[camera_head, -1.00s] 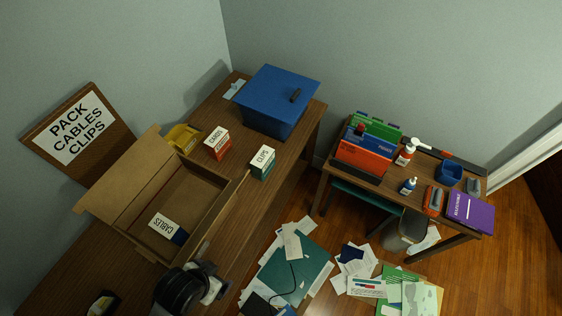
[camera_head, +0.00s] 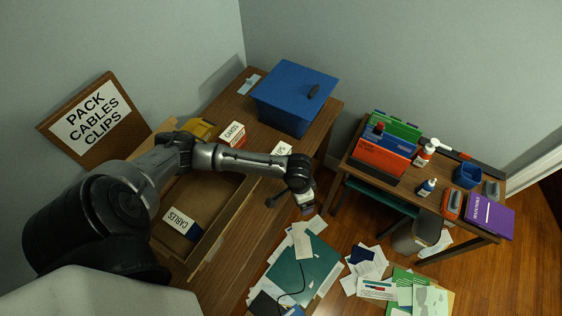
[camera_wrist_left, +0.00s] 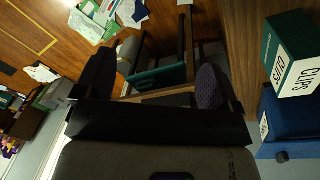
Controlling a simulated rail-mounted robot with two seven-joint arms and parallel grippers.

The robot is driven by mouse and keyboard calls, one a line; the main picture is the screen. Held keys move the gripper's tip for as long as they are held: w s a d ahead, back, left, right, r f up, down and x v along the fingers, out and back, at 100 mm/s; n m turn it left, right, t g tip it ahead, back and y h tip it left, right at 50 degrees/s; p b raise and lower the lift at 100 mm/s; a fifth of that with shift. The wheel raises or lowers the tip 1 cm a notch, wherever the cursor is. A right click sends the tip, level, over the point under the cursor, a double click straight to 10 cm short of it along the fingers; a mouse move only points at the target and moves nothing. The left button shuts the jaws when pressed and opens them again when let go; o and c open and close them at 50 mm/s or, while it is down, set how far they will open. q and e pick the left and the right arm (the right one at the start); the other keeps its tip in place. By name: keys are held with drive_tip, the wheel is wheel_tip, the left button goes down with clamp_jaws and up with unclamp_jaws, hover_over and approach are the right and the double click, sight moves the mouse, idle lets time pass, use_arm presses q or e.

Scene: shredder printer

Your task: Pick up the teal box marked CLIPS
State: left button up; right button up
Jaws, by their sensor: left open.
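The teal box marked CLIPS stands on the wooden table. In the head view only its white top (camera_head: 283,149) shows, with the rest hidden behind my left arm. In the left wrist view its teal side and white lettered face (camera_wrist_left: 290,68) fill the upper right. My left gripper (camera_head: 306,203) hangs just past the table's edge, below and right of the box in the head view. In the left wrist view its fingers (camera_wrist_left: 153,82) are spread wide with nothing between them. The box lies outside them, to the right. My right gripper is in neither view.
An open cardboard box (camera_head: 218,243) holding a CABLES box (camera_head: 181,222) lies under my left arm. A CARDS box (camera_head: 232,133) and a large blue box (camera_head: 283,110) stand near CLIPS. Papers litter the floor; a second desk (camera_head: 350,171) stands at right.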

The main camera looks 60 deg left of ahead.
use_arm(q)
drive_tip(key=w+a+r+n+y, duration=0.1)
drive_tip(key=w+a+r+n, duration=0.1)
drive_tip(key=a, duration=0.5)
drive_tip(key=w+a+r+n, duration=0.2)
drive_tip(key=w+a, duration=0.1)
drive_tip(key=a, duration=0.4)
drive_tip(key=n+b, duration=0.2)
drive_tip(key=n, duration=0.1)
hover_over(279, 152)
drive_tip(key=shift+g, duration=0.3)
drive_tip(key=f, duration=0.5)
drive_tip(key=shift+d, duration=0.25)
drive_tip(key=shift+f+b, duration=0.35)
drive_tip(key=shift+f, duration=2.85)
drive_tip(key=shift+a, duration=0.1)
drive_tip(key=shift+c, duration=0.4)
drive_tip(key=c, duration=1.3)
drive_tip(key=shift+o, duration=0.2)
